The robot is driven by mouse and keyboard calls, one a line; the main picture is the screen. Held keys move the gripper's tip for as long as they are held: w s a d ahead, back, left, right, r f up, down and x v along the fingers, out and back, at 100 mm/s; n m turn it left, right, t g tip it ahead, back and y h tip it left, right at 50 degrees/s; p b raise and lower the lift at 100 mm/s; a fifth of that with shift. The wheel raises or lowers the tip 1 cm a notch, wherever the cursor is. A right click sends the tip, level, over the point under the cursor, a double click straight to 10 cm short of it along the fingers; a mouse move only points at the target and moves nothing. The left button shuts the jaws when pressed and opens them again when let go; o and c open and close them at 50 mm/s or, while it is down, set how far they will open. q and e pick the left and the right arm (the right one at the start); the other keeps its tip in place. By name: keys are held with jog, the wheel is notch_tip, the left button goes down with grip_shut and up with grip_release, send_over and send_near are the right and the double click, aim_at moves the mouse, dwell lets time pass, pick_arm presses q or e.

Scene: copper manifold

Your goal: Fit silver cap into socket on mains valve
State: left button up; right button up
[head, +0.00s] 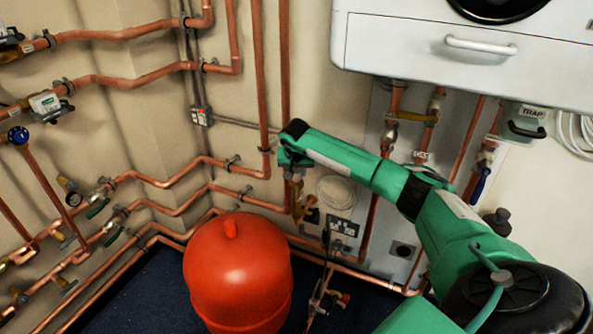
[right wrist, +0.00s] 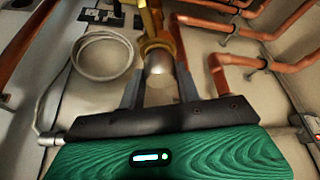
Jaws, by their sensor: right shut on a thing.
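My right gripper (right wrist: 158,82) shows in the right wrist view with its two dark fingers on either side of the silver cap (right wrist: 159,64), shut on it. The cap's far end meets the brass collar of the mains valve (right wrist: 157,44) in this view; I cannot tell whether it is inside the socket or only lined up in front of it. In the head view my right gripper (head: 294,172) is at the wall, just above the brass valve (head: 305,210), and hides the cap. My left gripper is not in view.
A red tank (head: 237,270) stands on the dark floor below and left of the gripper. Copper pipes (head: 262,80) run close by on the wall. A white boiler (head: 440,50) hangs at upper right. A coiled white hose (right wrist: 102,55) is near the valve.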

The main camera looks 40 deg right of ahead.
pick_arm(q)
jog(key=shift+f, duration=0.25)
pick_arm(e)
jog(key=shift+f, duration=0.55)
jog(key=o, duration=1.1)
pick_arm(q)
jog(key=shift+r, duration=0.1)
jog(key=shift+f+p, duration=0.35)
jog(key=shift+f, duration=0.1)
pick_arm(e)
jog(key=v, duration=1.3)
jog(key=shift+s+r, duration=0.1)
jog(key=shift+r, duration=0.3)
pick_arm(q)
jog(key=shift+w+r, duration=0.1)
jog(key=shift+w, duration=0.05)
